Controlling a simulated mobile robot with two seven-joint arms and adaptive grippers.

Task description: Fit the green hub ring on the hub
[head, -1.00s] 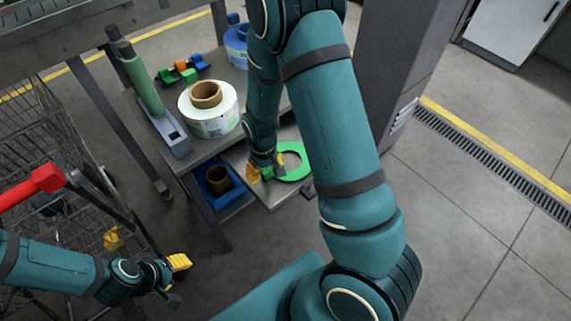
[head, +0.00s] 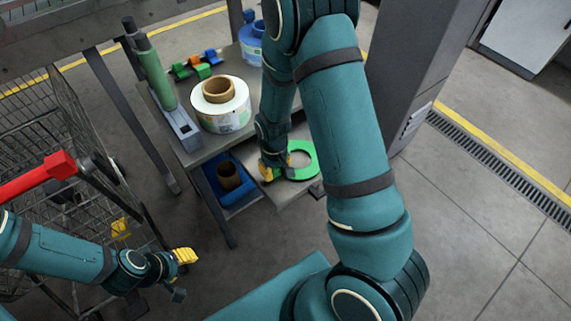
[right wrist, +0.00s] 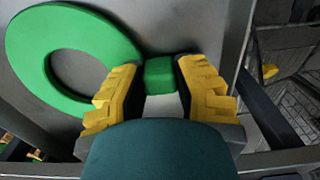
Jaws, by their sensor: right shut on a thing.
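A white reel (head: 222,118) with a brown core stands on the grey table. A blue bin (head: 240,196) is below. A wire cart (head: 40,135) stands left; a grey column (head: 413,60) right.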

